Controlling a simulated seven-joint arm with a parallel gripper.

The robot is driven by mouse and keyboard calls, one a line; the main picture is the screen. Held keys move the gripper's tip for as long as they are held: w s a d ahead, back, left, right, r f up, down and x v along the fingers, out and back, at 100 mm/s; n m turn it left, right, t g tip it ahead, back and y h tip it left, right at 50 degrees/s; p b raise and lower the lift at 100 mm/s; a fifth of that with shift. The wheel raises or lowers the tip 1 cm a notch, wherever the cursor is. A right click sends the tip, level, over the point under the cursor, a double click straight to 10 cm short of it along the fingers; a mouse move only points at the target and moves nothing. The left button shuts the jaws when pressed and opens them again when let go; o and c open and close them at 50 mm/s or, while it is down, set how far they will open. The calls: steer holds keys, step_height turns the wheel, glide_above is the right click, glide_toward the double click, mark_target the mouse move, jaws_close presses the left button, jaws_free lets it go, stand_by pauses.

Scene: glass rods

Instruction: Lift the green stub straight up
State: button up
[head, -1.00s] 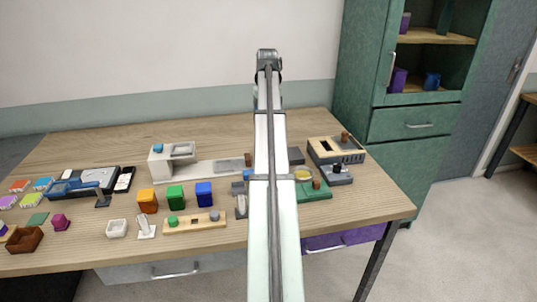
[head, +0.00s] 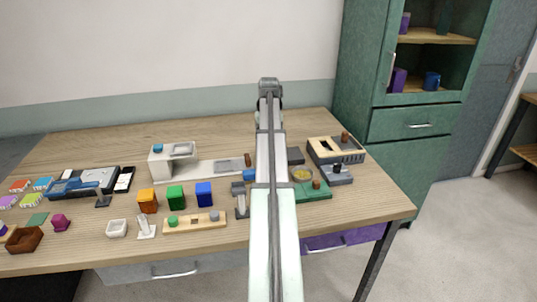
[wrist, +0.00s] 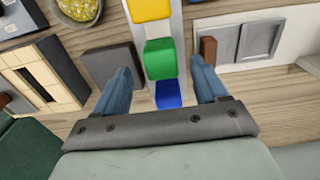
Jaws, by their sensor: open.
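The green stub (wrist: 160,58) shows in the wrist view as a rounded green block on a pale grey strip. It lies in a row between a yellow block (wrist: 149,9) and a blue block (wrist: 167,95). My gripper (wrist: 161,69) is open, with one blue-grey finger on each side of the row. The green stub lies between the fingertips, with a visible gap on both sides. I cannot tell the height of the fingertips above the strip. In the head view my own arm hides the gripper and this row.
In the wrist view, a dark square block (wrist: 112,68) stands close to the left finger. A brown knob (wrist: 208,48) and a white panel (wrist: 245,70) are close on the right. A bowl of yellow bits (wrist: 30,65) is at upper left. Other objects crowd the table (head: 215,133).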

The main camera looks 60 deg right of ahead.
step_height(320, 180, down, 4)
steer(key=shift+f, duration=0.1)
steer(key=shift+c, duration=0.2)
steer(key=c, duration=1)
step_height(320, 180, up, 10)
steer(key=shift+r, duration=0.1)
stand_by(0.4)
